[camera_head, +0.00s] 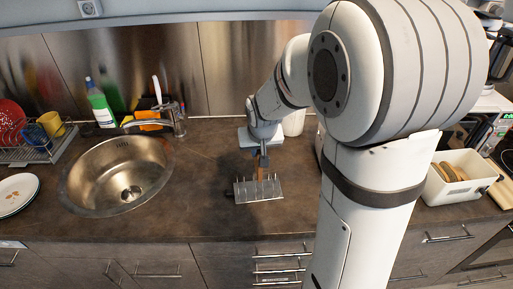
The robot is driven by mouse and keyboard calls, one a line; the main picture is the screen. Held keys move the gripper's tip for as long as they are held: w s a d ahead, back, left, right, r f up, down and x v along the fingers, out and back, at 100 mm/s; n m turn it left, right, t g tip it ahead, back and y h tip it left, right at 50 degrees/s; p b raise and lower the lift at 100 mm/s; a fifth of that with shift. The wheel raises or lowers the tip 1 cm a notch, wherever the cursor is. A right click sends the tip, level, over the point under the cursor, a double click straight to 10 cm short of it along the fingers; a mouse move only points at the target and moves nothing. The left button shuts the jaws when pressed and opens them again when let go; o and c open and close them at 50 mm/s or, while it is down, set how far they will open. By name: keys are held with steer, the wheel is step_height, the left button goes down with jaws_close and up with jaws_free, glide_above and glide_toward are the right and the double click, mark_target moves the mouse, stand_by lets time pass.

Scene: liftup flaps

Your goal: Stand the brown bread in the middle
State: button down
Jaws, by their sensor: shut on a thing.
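My gripper (262,157) points down over the counter, left of my arm's large links. It is shut on the brown bread (262,174), a thin brown slice seen nearly edge-on and upright. The slice is at the middle of a small grey metal rack (242,196) with several upright dividers. Its lower edge is hidden among the dividers, so I cannot tell whether it touches the rack's base.
A white bin (468,190) with several bread slices (452,172) stands at the right. The sink (115,178) with its tap (150,122) is at the left, beside a dish rack (40,150) and a plate (17,193). Counter around the grey rack is clear.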

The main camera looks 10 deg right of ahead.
steer(key=shift+f+b, duration=3.1)
steer(key=shift+f, duration=0.9)
steer(key=c, duration=1.4)
jaws_free()
steer(key=shift+o, duration=0.2)
steer(key=shift+r, duration=0.15)
steer(key=v, duration=0.7)
steer(key=shift+s+r, duration=0.25)
steer(key=shift+a, duration=0.1)
